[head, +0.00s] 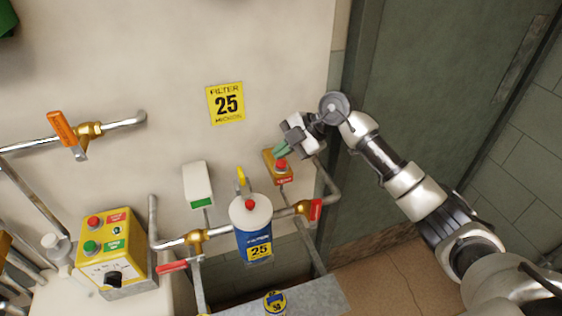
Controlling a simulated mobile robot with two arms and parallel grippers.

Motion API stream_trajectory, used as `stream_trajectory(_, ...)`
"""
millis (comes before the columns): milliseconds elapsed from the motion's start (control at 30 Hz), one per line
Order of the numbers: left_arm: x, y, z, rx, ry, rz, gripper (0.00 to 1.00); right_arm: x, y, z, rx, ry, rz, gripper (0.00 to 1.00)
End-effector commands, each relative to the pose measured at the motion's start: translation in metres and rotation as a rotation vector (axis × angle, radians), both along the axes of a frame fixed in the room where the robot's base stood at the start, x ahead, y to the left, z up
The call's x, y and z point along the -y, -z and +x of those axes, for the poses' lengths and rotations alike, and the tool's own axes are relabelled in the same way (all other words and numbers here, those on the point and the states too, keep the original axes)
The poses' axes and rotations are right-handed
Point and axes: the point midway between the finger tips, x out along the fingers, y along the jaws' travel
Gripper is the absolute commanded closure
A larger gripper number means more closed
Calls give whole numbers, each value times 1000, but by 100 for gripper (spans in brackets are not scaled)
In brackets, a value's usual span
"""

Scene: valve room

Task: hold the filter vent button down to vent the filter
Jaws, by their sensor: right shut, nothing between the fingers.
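The blue-and-white filter (254,240), labelled FILTER 25, stands in the pipe run with a small red button (250,204) on its white top. Up and to the right of it, a small yellow-orange box (271,169) on the wall carries another red button (282,165) and a red label too small to read. My right gripper (280,151) is shut and empty. Its green fingertips are at this box, just above its red button in the picture. I cannot tell whether they touch it. My left gripper is not in view.
A yellow FILTER 25 MICRON sign (226,103) is on the wall. A white box (198,184) hangs left of the filter. Red-handled valves (315,209) and (173,266) flank it. A yellow control box (110,250) stands at lower left, a green door (430,80) at right.

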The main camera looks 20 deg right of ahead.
Motion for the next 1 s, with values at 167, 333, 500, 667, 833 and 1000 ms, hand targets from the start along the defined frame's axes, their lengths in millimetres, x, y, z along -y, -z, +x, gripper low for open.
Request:
stream_trajectory(167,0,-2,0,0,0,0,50,0,6,0,-1,-1,-1,100)
stream_trajectory(333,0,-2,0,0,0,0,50,0,7,0,0,0,0,100)
stream_trajectory(500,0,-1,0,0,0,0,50,0,7,0,0,0,0,100)
stream_trajectory(667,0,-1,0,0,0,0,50,0,9,0,-1,1,0,100)
stream_trajectory(833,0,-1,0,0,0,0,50,0,11,0,-1,0,0,100)
stream_trajectory(1000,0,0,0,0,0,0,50,0,13,0,-1,0,0,100)
